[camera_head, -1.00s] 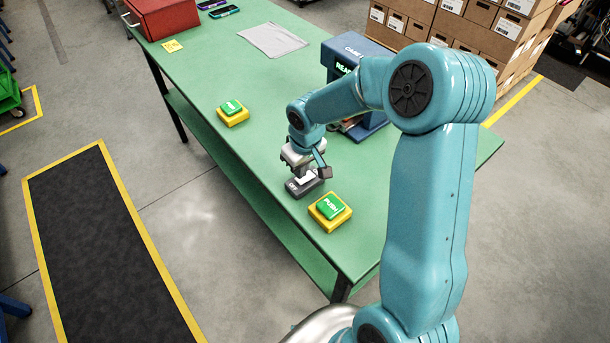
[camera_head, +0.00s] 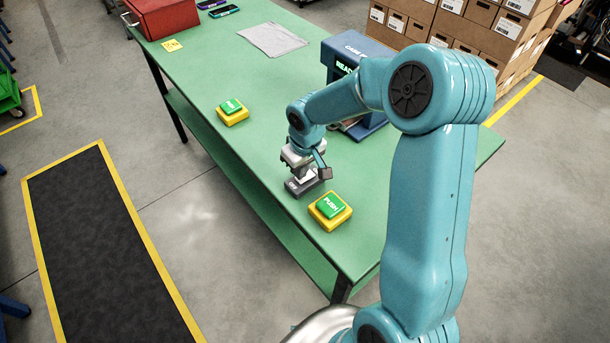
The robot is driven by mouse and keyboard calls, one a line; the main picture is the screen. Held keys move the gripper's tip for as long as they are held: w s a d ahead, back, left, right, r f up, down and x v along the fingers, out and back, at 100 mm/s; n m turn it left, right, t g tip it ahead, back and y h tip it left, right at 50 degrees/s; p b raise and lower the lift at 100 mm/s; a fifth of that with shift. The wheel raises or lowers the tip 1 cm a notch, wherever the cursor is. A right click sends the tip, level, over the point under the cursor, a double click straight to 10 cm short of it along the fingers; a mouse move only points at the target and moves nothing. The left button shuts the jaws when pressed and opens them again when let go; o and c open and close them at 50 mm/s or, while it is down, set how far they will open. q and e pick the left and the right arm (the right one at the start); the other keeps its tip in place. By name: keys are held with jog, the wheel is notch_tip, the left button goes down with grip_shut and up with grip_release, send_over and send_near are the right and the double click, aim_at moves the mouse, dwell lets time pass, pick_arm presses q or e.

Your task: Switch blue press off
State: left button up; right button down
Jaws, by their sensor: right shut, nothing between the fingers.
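The blue press (camera_head: 345,52) stands on the green table, partly hidden behind my right arm. Green lit lettering shows on its front. A small dark grey switch box (camera_head: 293,190) lies near the table's front edge, in front of the press. My right gripper (camera_head: 304,174) is shut and empty, pointing down at the top of the switch box. It covers most of the box's top, so I cannot tell the switch position or whether the fingertips touch it. My left gripper is not in view.
A green push button on a yellow base (camera_head: 330,211) sits close to the right of the switch box. Another such button (camera_head: 232,112) is farther left. A red box (camera_head: 163,17), a grey cloth (camera_head: 272,40) and a yellow note (camera_head: 171,45) lie toward the far end.

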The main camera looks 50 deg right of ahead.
jog(key=shift+f+b, duration=0.4)
jog(key=shift+f, duration=0.15)
jog(key=shift+r, duration=0.1)
notch_tip(320, 180, up, 7)
jog(key=p, duration=0.4)
jog(key=shift+p, duration=0.35)
jog(key=shift+a, duration=0.1)
dwell(0.3)
